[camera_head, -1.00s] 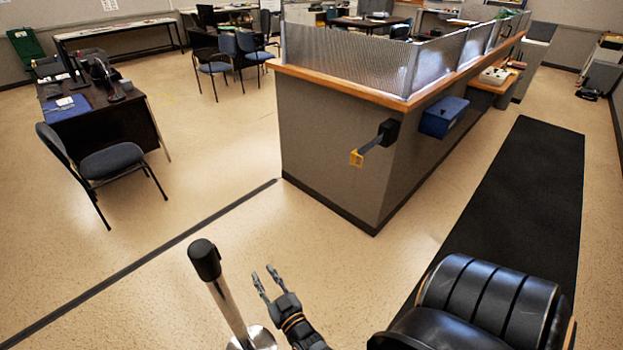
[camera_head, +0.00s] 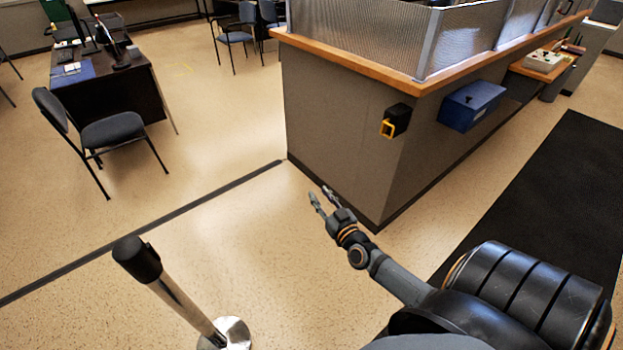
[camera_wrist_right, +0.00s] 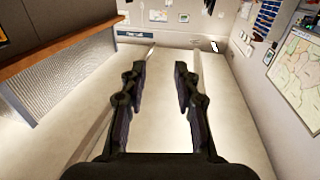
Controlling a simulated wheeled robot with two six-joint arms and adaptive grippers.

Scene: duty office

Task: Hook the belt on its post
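The belt's black housing (camera_head: 398,114) is on the grey end wall of the counter, near the corner. The post (camera_head: 137,259) stands upright at the lower left, with a black top, chrome pole and round base. My right gripper (camera_head: 319,194) is open and empty, in front of the counter wall, lower than the clip and left of it, between post and belt. In the right wrist view the gripper (camera_wrist_right: 160,72) has its fingers apart with nothing between them. My left gripper is out of view.
A blue box (camera_head: 472,105) is on the counter's side wall, right of the belt. The wooden counter top (camera_head: 360,66) carries a mesh screen. A black mat (camera_head: 550,200) lies at the right. A chair (camera_head: 110,132) and desk stand at the left. The floor between post and counter is clear.

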